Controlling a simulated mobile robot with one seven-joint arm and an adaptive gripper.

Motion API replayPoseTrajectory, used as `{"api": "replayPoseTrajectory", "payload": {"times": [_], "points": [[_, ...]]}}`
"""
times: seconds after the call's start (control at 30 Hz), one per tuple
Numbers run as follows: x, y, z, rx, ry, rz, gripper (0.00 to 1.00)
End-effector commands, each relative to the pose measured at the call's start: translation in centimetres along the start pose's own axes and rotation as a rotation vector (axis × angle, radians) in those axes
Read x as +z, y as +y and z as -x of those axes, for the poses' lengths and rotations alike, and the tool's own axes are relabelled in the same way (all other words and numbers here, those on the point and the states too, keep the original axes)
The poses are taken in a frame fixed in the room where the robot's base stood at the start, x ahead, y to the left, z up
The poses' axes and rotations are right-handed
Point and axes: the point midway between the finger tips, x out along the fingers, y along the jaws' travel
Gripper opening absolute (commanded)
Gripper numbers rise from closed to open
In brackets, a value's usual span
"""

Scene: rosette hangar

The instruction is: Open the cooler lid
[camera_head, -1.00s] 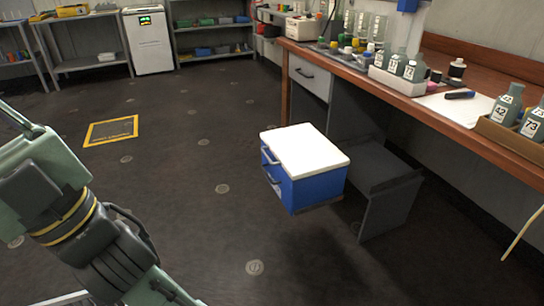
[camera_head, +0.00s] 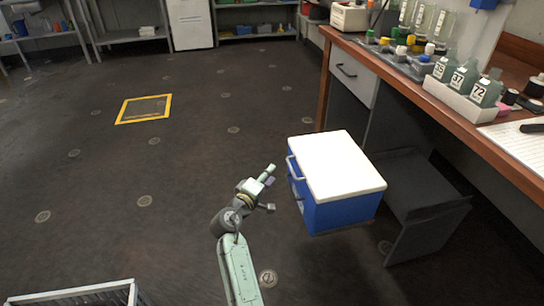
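The cooler (camera_head: 345,212) is a blue box with a white lid (camera_head: 338,165). It stands to the left of a grey step-like stand by the workbench. The lid lies flat and shut on the box. A handle (camera_head: 293,167) shows along its left side near the lid's edge, with another bar lower on the same side. My gripper (camera_head: 268,188) is just left of the cooler, apart from it in the picture, at the end of my raised arm. Nothing is seen held.
The wooden workbench (camera_head: 440,105) with bottles and racks runs along the right. The grey stand (camera_head: 420,205) is close to the cooler's right side. A wire basket (camera_head: 85,294) shows at the lower left. The dark floor left of the cooler is clear, with a yellow-framed marking (camera_head: 144,108).

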Motion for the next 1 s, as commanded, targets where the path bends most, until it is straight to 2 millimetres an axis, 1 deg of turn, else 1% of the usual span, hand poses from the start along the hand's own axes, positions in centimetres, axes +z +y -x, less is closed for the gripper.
{"api": "replayPoseTrajectory", "payload": {"times": [0.03,0.1,0.17,0.27,0.37,0.6,0.7,0.83,1.0], "points": [[1.8,-0.8,-0.5,-0.003,-0.046,0.04,0.3],[3.2,-1.4,-0.9,-0.003,-0.082,0.073,0.3],[3.9,-1.6,-1.2,-0.003,-0.097,0.085,0.3],[4.0,-1.7,-2.3,0.0,-0.099,0.086,0.3],[4.2,-1.7,-3.9,-0.001,-0.099,0.084,0.3],[4.5,-1.8,-8.5,-0.001,-0.096,0.083,0.3],[4.7,-1.8,-10.0,-0.001,-0.095,0.083,0.3],[4.7,-1.7,-11.2,-0.002,-0.095,0.082,0.3],[4.7,-1.5,-11.7,-0.002,-0.093,0.083,0.3]]}}
